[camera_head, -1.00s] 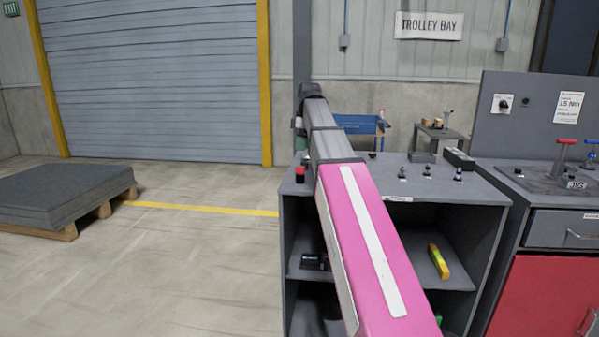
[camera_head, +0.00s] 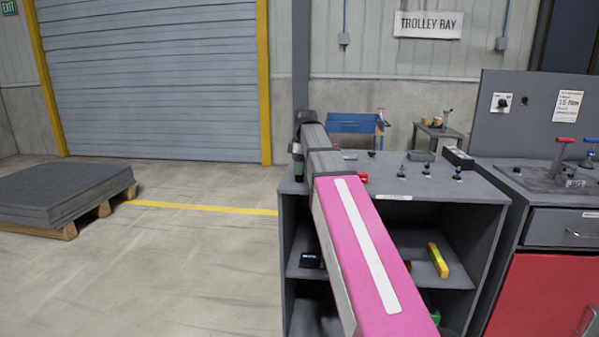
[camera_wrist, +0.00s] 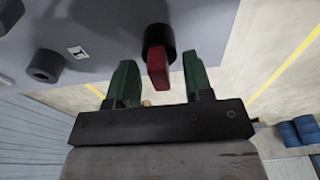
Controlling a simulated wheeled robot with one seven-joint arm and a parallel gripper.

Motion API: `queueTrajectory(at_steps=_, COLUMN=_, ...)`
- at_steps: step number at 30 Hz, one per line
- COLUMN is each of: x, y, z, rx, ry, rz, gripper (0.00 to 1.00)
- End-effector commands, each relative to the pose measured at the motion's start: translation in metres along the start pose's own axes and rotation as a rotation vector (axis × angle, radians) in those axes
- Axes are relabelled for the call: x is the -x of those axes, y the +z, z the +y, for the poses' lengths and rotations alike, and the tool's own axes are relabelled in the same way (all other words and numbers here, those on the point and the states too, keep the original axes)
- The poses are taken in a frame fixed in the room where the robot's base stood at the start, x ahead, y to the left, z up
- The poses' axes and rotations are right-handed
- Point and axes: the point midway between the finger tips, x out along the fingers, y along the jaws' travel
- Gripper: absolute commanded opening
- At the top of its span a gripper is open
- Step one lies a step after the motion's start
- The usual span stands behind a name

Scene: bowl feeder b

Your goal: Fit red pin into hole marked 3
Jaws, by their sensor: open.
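In the wrist view, a red pin (camera_wrist: 158,72) stands in a black round collar (camera_wrist: 158,42) on a grey top. My gripper (camera_wrist: 160,64) is open, its green fingers on either side of the pin, with visible gaps. My gripper also shows small in the head view (camera_head: 299,166), over the left end of the grey bench top (camera_head: 420,190). A second black collar (camera_wrist: 45,66) with a hole sits to the left, beside a small white label (camera_wrist: 78,52); its mark is too small to read surely. In the head view, another red piece (camera_head: 363,178) shows just right of my arm.
Several small dark fittings (camera_head: 402,171) and a black box (camera_head: 458,158) stand on the bench top. Its shelf holds a yellow item (camera_head: 438,260). A grey cabinet with a red door (camera_head: 545,295) adjoins on the right. Open floor (camera_head: 180,260) lies left.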

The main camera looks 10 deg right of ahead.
Motion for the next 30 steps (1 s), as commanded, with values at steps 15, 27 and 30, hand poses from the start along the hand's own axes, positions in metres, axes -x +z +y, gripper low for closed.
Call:
queueTrajectory(at_steps=15, x=0.001, y=0.0, z=0.0, rx=0.0, ry=0.0, rz=0.0, gripper=0.0)
queueTrajectory(at_steps=27, x=0.027, y=-0.004, z=0.001, rx=-0.001, ry=0.001, rz=0.001, gripper=0.0)
queueTrajectory(at_steps=30, x=0.043, y=-0.005, z=0.001, rx=-0.001, ry=0.001, rz=0.001, gripper=0.0)
